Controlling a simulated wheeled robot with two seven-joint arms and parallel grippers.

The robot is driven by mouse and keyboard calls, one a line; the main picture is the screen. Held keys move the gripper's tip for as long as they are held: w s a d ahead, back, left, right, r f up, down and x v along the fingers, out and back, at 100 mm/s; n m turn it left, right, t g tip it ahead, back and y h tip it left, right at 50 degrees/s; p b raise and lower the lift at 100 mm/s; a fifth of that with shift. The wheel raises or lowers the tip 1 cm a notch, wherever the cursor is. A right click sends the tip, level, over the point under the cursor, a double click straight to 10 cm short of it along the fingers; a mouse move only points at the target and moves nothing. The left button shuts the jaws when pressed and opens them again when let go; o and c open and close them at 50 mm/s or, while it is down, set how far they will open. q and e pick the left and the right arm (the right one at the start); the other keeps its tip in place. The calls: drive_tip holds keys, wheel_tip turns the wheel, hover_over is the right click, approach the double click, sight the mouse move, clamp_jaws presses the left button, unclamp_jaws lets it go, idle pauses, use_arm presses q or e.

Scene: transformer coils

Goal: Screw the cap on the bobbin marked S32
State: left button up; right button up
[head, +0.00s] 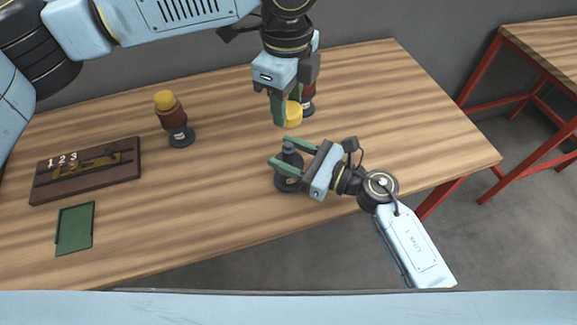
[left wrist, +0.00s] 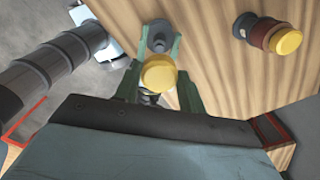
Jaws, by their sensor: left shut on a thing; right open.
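My left gripper (head: 286,117) is shut on a yellow cap (head: 292,114), pointing down above the table; the cap also shows in the left wrist view (left wrist: 158,73). A dark bobbin with no yellow cap (head: 289,162) stands upright near the front of the table, below and apart from the held cap. My right gripper (head: 279,152) is open, with its green fingers on either side of this bobbin's upper part. I cannot tell whether they touch it. No S32 marking is legible.
A dark red bobbin with a yellow cap (head: 172,118) stands at the left. Another dark red bobbin (head: 308,98) is partly hidden behind my left gripper. A brown board marked 1 2 3 (head: 125,170) and a green tray (head: 76,229) lie at the left. The table's right part is clear.

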clamp_jaws()
use_arm(q)
hover_over(287, 143)
drive_tip(key=shift+f, duration=2.5)
drive_tip(key=shift+f, duration=0.9)
drive_tip(key=shift+f, duration=0.55)
